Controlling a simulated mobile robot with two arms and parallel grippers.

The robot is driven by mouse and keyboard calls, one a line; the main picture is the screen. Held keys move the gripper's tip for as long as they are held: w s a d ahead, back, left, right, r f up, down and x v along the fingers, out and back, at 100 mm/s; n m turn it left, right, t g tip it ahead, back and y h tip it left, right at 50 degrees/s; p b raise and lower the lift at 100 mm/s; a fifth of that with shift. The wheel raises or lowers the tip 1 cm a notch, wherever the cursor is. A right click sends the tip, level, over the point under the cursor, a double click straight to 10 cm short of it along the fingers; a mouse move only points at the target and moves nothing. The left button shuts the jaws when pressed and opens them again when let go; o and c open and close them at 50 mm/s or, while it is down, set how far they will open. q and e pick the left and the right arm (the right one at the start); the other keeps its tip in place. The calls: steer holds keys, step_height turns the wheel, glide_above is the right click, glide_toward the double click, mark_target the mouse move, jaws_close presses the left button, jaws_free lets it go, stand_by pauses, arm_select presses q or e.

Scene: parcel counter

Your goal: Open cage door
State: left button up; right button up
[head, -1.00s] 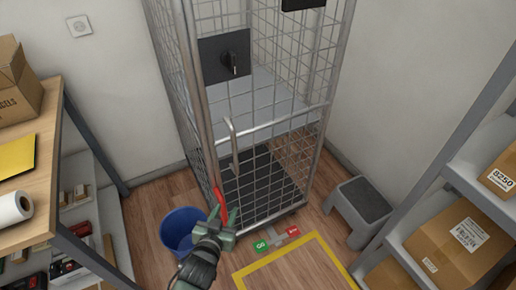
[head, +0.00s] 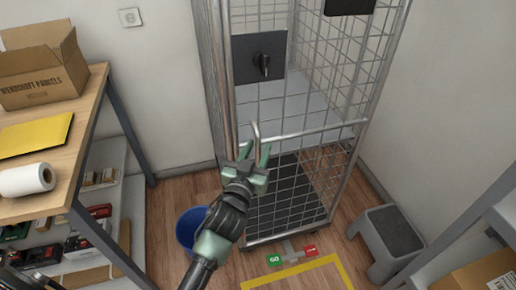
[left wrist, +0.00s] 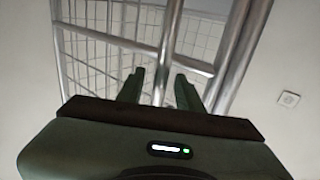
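The tall wire-mesh roll cage (head: 222,75) stands against the back wall. Its front mesh gate, the cage door (head: 312,131), has a metal top rail and looks shut. A bent metal handle (head: 254,132) rises at the gate's left end. My left gripper (head: 256,150) is open at this handle, with a finger on each side in the head view. In the left wrist view, a metal bar (left wrist: 168,45) runs between the two open fingers (left wrist: 160,88). I cannot tell whether the fingers touch it. My right gripper is not in view.
A dark panel with a black knob (head: 262,64) sits above the gate. A blue bin (head: 188,228) stands left of the cage's foot, a grey step stool (head: 392,235) right. A parcel bench (head: 85,130) is at left, shelving at right. Yellow tape marks the floor in front.

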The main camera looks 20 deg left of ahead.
arm_select(q)
jaws_close()
stand_by(1.5)
